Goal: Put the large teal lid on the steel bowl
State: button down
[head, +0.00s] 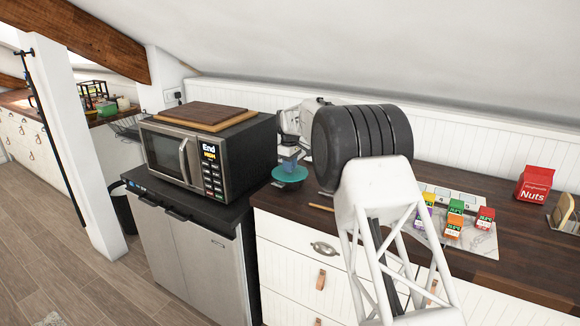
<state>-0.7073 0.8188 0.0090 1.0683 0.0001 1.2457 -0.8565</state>
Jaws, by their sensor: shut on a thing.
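The large teal lid (289,174) is a round disc with a raised blue-teal grip on top. It is held roughly level near the left end of the dark wooden counter, just right of the microwave. My gripper (290,154) is above the lid, shut on its raised grip. The fingertips are small and partly hidden in this view. I cannot make out the steel bowl; my arm's large dark joint covers part of the counter. I cannot tell whether the lid touches anything below.
A microwave (212,158) with wooden boards (203,115) on top stands close left of the lid. On the counter (480,262), right of my arm, are several small coloured boxes on a printed sheet (485,240), and a red Nuts box (534,184). A pencil-like stick (321,208) lies near the front edge.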

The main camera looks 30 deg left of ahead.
jog(key=shift+c, duration=2.1)
grip_release()
jog(key=shift+r, duration=0.15)
jog(key=shift+r, duration=3.35)
